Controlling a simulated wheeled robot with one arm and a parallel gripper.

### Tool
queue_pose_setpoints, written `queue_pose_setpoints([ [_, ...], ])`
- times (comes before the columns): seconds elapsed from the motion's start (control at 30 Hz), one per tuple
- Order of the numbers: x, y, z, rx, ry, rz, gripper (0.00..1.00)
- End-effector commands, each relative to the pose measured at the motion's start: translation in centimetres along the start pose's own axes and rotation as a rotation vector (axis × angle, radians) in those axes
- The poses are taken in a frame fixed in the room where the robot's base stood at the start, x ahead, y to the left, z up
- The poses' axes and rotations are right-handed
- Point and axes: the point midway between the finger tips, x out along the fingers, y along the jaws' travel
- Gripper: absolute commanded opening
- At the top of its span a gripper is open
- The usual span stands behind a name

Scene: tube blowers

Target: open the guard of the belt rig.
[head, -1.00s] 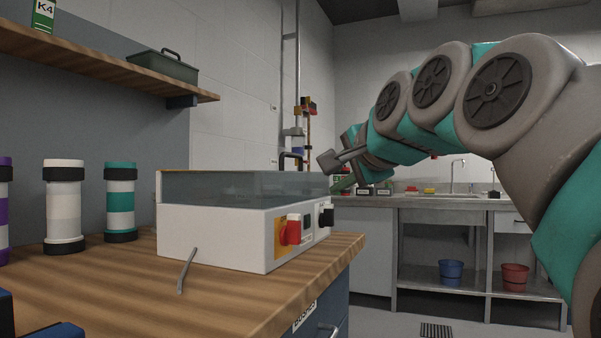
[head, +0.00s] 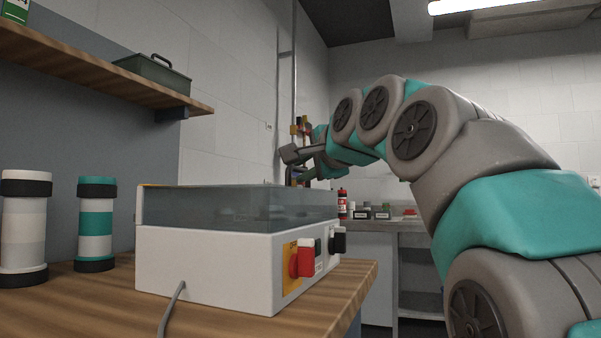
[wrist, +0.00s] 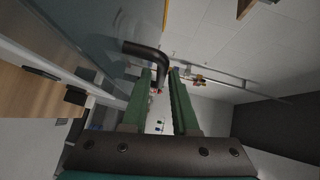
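The belt rig (head: 205,268) is a white box on the wooden bench, with a red switch and a black knob on its front. Its clear grey guard (head: 230,206) lies down flat over the box. The guard's black bent handle (wrist: 145,49) shows in the wrist view; in the head view it is mostly hidden behind my gripper. My gripper (wrist: 162,72) has two green fingers standing apart, with the handle's leg between their tips. A narrow gap shows beside the leg, so I see no firm grip. The guard's pane also shows at the wrist view's upper left.
Banded tubes, one white (head: 24,230) and one teal (head: 96,222), stand left of the rig. A shelf (head: 90,72) with a green box (head: 153,70) hangs above. A cable (head: 172,307) lies in front of the rig. A sink counter stands behind at right.

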Motion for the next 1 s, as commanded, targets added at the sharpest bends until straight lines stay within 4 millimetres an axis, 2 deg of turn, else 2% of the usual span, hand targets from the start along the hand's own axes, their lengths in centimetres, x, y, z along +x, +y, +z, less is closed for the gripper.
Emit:
queue_pose_setpoints([
  [0.2,1.9,0.1,0.0,0.000,0.000,0.001,0.27],
  [0.47,2.0,0.0,0.0,0.000,0.000,0.000,0.27],
  [0.53,2.0,0.0,0.0,0.000,0.000,0.000,0.23],
  [0.73,2.0,0.0,0.0,-0.001,0.000,0.000,0.00],
  [1.0,2.0,0.0,0.0,-0.001,0.000,0.001,0.00],
])
